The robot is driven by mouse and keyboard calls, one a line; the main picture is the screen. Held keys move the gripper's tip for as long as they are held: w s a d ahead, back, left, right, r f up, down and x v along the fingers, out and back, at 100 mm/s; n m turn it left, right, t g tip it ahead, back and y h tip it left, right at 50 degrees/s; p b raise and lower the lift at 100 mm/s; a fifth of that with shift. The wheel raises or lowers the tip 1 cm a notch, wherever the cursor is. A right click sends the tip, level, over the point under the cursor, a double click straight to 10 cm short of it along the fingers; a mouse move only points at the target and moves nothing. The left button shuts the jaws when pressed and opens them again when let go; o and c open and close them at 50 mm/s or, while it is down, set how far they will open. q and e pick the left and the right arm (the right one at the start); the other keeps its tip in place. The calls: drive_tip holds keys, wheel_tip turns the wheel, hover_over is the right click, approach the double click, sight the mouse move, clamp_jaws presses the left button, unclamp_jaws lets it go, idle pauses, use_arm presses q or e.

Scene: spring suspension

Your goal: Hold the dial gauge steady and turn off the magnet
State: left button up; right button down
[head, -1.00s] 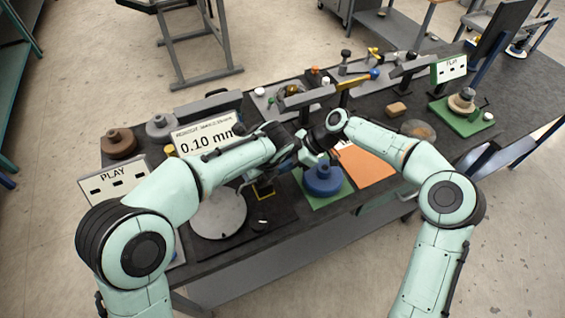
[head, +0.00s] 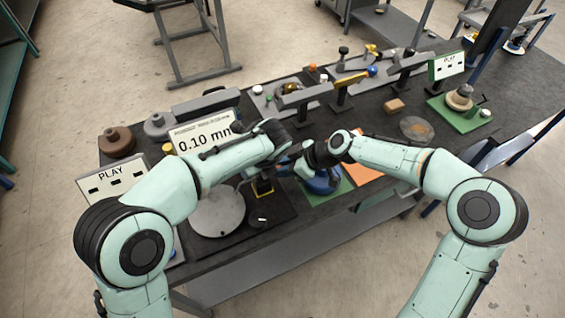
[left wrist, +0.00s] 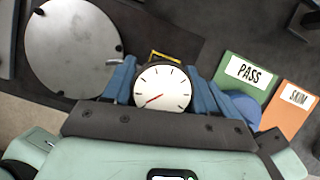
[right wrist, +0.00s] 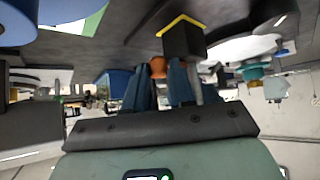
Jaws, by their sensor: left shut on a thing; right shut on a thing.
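The dial gauge (left wrist: 163,88), a white round face with a red needle, sits between the blue fingers of my left gripper (left wrist: 160,85), which is shut on it. The magnet base (right wrist: 183,40) is a dark block with a yellow edge. It also shows in the head view (head: 262,187), beside the grey round plate. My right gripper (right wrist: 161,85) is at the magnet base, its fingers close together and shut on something. A reddish-brown round shape shows between them. The held part, apparently the magnet's switch, is mostly hidden. In the head view, both gripper tips are largely covered by my wrists.
The grey round plate (head: 218,211) lies left of the magnet base. A blue weight (head: 322,182) on a green PASS mat is close to my right gripper. An orange mat (left wrist: 291,109) is beyond it. A 0.10 mm sign (head: 203,134) stands behind my left arm.

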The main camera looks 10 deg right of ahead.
use_arm(q)
drive_tip(key=shift+s+d, duration=0.1)
drive_tip(key=shift+d, duration=0.1)
use_arm(e)
drive_tip(key=shift+s+a+m+t+h, duration=0.15)
drive_tip(key=shift+s+m+t+h, duration=0.5)
drive_tip(key=shift+m, duration=0.45)
drive_tip(key=shift+s+a+m+t+h, duration=0.1)
drive_tip(key=shift+s+m+t+h, duration=0.3)
drive_tip(key=shift+m+t, duration=0.55)
drive_tip(key=shift+s+m, duration=0.1)
drive_tip(key=shift+m, duration=0.35)
drive_tip(key=c, duration=1)
unclamp_jaws()
use_arm(q)
drive_tip(key=shift+a, duration=0.1)
use_arm(e)
drive_tip(key=shift+d, duration=0.1)
use_arm(q)
drive_tip(key=shift+a, duration=0.1)
use_arm(e)
drive_tip(key=v, duration=1.2)
drive_tip(key=shift+r, duration=0.1)
